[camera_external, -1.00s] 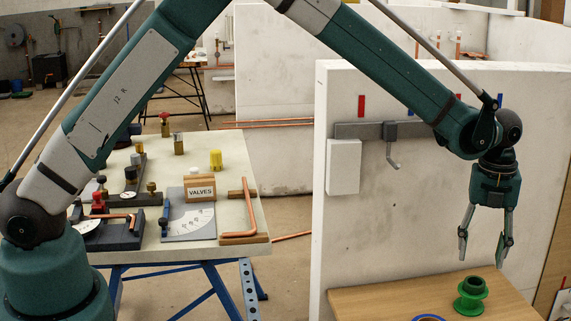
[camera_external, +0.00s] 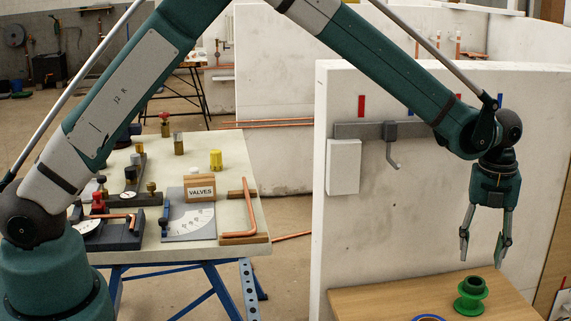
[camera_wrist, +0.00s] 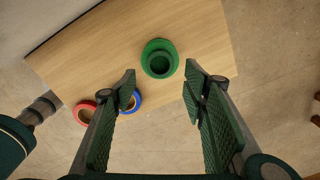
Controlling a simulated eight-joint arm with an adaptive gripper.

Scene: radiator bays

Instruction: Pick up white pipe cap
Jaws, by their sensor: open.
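A small white piece (camera_external: 195,171), which looks like the white pipe cap, shows just behind the top of the block marked VALVES on the left workbench (camera_external: 233,210). Its lower part is hidden by that block. My gripper (camera_external: 481,255) is far to the right of it, pointing down above the wooden table, with its fingers apart and nothing between them. In the wrist view my gripper (camera_wrist: 160,78) is open over the table, and no white cap shows there.
A green spool (camera_external: 471,295) stands on the wooden table (camera_external: 385,301) below my gripper. Blue (camera_wrist: 131,102) and red (camera_wrist: 85,113) rings lie near it. Valves, gauges and a yellow cap (camera_external: 215,160) crowd the bench.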

